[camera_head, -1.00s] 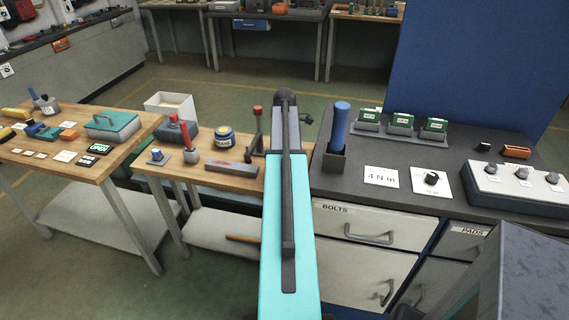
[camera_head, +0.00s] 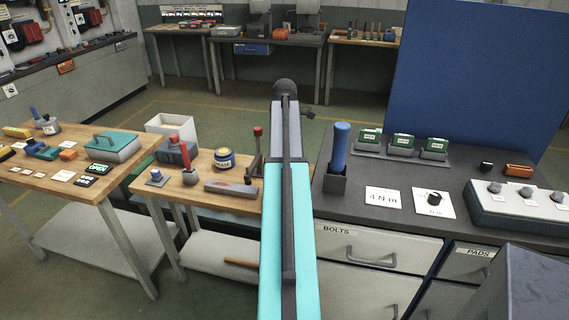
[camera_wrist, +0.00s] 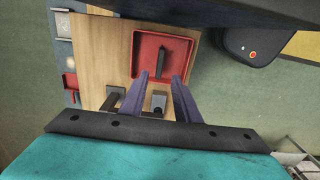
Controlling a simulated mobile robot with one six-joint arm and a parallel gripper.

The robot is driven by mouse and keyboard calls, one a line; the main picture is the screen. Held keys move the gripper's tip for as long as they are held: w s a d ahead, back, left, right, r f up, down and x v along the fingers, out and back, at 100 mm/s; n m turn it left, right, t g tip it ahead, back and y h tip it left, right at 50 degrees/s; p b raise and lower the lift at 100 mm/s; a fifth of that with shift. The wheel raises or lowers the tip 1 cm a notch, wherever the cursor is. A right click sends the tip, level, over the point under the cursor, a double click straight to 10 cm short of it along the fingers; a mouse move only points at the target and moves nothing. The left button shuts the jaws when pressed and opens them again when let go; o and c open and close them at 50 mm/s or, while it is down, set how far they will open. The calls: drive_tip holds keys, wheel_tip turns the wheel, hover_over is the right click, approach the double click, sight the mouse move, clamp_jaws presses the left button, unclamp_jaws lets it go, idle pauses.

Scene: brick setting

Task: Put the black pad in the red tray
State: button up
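In the wrist view a red tray (camera_wrist: 137,67) sits on a wooden tabletop. A dark block that looks like the black pad (camera_wrist: 174,52) appears to lie in the tray. My gripper (camera_wrist: 163,75) has its two purple fingers apart, with their tips over the near side of the tray, close to the block's near end. I see no finger closed on the block; whether they touch is not clear. In the head view my own arm hides the gripper, and I cannot make out the tray there.
In the wrist view a black lever and grey block (camera_wrist: 158,102) stand beside the tray's near side. In the head view a dark counter (camera_head: 400,222) holds a blue-handled tool (camera_head: 340,146) and green boxes. A drawer labelled PADS (camera_head: 480,255) is shut. A blue panel (camera_head: 470,80) rises behind.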

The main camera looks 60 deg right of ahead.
idle(0.8)
drive_tip(key=w+a+f+m, duration=0.1)
drive_tip(key=w+a+f, duration=0.7)
drive_tip(key=a, duration=0.4)
drive_tip(key=w+a+f+m, duration=0.1)
drive_tip(key=w+a+f, duration=0.7)
drive_tip(key=a, duration=0.5)
drive_tip(key=s+a+f+m, duration=0.1)
drive_tip(key=a+f, duration=0.4)
drive_tip(key=a, duration=0.6)
drive_tip(key=s+a+f, duration=0.1)
drive_tip(key=a+f, duration=0.5)
drive_tip(key=a, duration=0.6)
drive_tip(key=s+a+f+m, duration=0.1)
drive_tip(key=a+f, duration=0.4)
drive_tip(key=a, duration=0.6)
drive_tip(key=s+f+g, duration=0.3)
drive_tip(key=s+f, duration=0.6)
drive_tip(key=s, duration=0.3)
drive_tip(key=s+f+g, duration=0.2)
drive_tip(key=s+f, duration=0.6)
drive_tip(key=s, duration=0.5)
drive_tip(key=shift+s+a+f+n+g, duration=0.2)
drive_tip(key=shift+f+n+g, duration=0.1)
drive_tip(key=shift+f+g, duration=0.1)
